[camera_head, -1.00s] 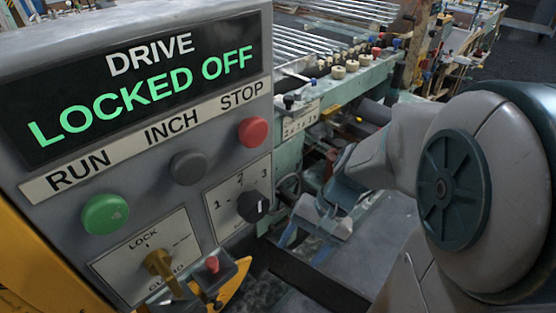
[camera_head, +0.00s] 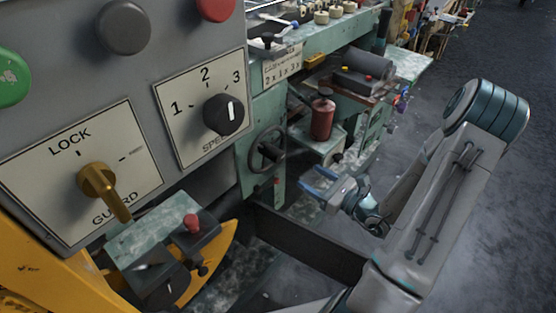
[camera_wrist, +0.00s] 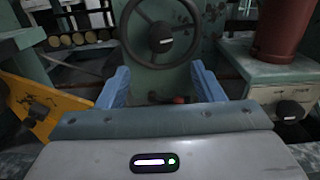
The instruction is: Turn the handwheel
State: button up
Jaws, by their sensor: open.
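The handwheel (camera_head: 267,149) is a dark spoked ring with a hub, mounted upright on the side of a green machine in the head view. In the wrist view the handwheel (camera_wrist: 160,32) shows straight ahead, its top cut by the picture's edge. My gripper (camera_head: 314,182) is open and empty, to the right of the wheel and a little lower in the head view. In the wrist view its two blue fingers (camera_wrist: 158,88) stand apart, below the wheel's rim. I see no contact with the wheel.
A grey control panel with a black speed knob (camera_head: 223,114) and a brass guard lock handle (camera_head: 103,190) fills the left. A red canister (camera_head: 322,118) stands right of the wheel. A dark beam (camera_head: 305,243) runs low in front. Open floor lies at the right.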

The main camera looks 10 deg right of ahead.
aim_at(281, 158)
jog(key=b+x, duration=0.2)
jog(key=x, duration=1.1)
jog(key=shift+w+a, duration=0.2)
jog(key=shift+w, duration=0.1)
grip_shut()
jog(key=shift+d, duration=0.1)
